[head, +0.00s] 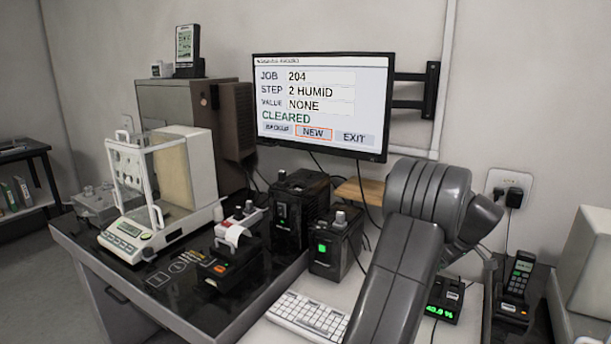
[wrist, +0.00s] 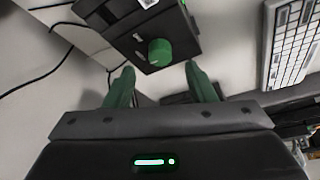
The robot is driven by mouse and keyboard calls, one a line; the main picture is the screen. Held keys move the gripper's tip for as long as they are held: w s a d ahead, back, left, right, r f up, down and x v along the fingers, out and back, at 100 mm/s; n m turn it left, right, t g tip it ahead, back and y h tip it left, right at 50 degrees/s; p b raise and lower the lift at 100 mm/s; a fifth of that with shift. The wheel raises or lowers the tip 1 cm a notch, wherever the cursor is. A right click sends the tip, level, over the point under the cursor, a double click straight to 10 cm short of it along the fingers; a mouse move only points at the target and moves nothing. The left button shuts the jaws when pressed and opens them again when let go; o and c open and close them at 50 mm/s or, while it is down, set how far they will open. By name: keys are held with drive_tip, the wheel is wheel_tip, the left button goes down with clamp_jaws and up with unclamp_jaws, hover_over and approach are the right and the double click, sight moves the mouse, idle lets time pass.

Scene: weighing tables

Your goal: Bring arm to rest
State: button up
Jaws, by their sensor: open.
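My arm stands in the right half of the head view, a grey jointed limb in front of the table and wall. My gripper does not show in the head view. In the wrist view my gripper (wrist: 162,88) has two green fingers spread apart, with nothing between them. A white keyboard (wrist: 291,45) lies to the right of the fingers in that view.
A wall monitor (head: 322,104) reads job 204, step 2 HUMID, value NONE, CLEARED. A balance with a glass draft shield (head: 130,185), a small printer (head: 228,262) and black boxes (head: 300,205) crowd the table. A handset (head: 518,278) and a green-digit display (head: 443,298) stand right of my arm.

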drive_tip(key=shift+x, duration=2.35)
drive_tip(key=shift+r, duration=0.15)
